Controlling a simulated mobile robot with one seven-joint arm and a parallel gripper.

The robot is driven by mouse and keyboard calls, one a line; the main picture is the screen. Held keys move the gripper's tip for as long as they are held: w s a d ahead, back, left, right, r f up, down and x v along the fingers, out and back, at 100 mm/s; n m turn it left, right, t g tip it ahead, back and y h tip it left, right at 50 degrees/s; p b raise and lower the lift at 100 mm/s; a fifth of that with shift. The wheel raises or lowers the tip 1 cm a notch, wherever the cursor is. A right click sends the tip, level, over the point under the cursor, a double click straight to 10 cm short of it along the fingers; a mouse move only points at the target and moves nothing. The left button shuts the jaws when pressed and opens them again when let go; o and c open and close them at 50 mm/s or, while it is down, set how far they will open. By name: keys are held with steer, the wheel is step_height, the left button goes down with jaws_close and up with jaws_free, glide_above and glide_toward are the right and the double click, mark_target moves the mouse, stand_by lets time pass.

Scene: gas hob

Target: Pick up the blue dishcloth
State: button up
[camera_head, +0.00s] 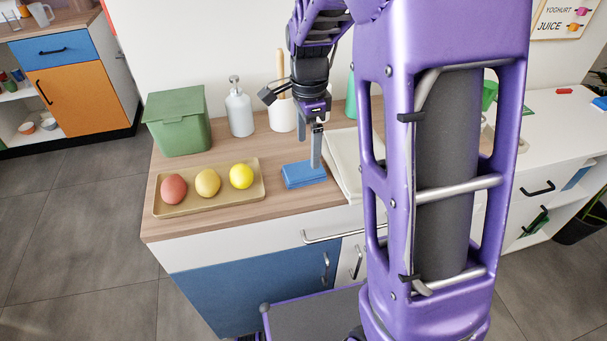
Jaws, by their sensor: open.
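The blue dishcloth (303,176) lies folded on the wooden countertop, right of the fruit tray. My gripper (309,152) points down above it with its fingers apart. One finger reaches down to the cloth's right part in the picture; the other shows higher, behind the cloth. I cannot tell whether the fingers touch the cloth.
A tan tray (214,205) with three round fruits stands left of the cloth. Behind are a green lidded bin (178,122), a white soap dispenser (240,110) and a white utensil pot (282,114). A white sink or drainer edge (345,160) borders the cloth's right.

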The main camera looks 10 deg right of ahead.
mark_target(308, 168)
steer(key=shift+f+b, duration=0.65)
steer(key=shift+f, duration=2.45)
steer(key=shift+c, duration=0.3)
steer(key=c, duration=1.2)
step_height(308, 168, up, 10)
steer(key=shift+r+p, duration=0.1)
steer(key=shift+p, duration=0.9)
